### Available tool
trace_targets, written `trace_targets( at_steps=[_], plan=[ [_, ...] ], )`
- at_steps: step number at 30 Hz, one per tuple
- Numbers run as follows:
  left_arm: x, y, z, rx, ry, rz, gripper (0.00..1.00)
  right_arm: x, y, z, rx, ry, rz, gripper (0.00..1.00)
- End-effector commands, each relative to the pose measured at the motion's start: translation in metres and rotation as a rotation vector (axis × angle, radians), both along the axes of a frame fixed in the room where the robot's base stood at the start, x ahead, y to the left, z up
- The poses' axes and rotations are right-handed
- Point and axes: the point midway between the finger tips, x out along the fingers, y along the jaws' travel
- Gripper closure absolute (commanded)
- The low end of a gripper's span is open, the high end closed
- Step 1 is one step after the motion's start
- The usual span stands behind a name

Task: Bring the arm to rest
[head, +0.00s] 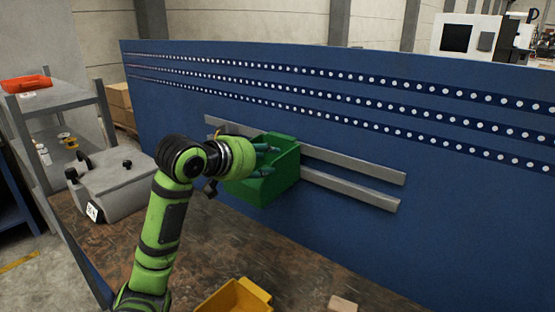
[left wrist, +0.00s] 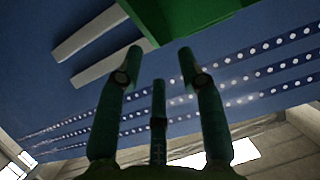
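My left arm (head: 163,222) comes up from the bottom left and bends at the wrist toward the blue panel. My left gripper (head: 270,160) is at the green bin (head: 284,178), overlapping its left and front side in the head view; I cannot tell whether they touch. In the left wrist view, the teal fingers of the gripper (left wrist: 160,62) are spread apart with nothing between them. The green bin (left wrist: 190,18) shows beyond the fingertips at the top. My right arm and gripper are not in view.
The blue panel (head: 400,145) carries grey rails (head: 355,170) behind the bin. On the brown worktop (head: 300,265) are a grey case (head: 112,185), a yellow bin (head: 236,298) and a small tan block (head: 342,304). A shelf (head: 70,100) with a red tray (head: 26,83) stands left.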

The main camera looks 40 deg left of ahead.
Motion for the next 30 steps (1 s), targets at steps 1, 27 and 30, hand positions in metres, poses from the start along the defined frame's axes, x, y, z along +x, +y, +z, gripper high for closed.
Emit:
trace_targets(
  at_steps=[1, 27, 30],
  plan=[
    [-0.009, -0.001, 0.004, 0.003, -0.002, 0.002, 0.61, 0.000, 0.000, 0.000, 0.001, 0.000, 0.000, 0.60],
    [-0.035, -0.004, 0.072, 0.000, 0.000, 0.000, 0.61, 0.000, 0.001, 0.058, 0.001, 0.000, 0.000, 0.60],
    [-0.035, -0.004, 0.086, 0.000, 0.000, 0.000, 0.61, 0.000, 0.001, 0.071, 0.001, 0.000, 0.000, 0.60]
  ],
)
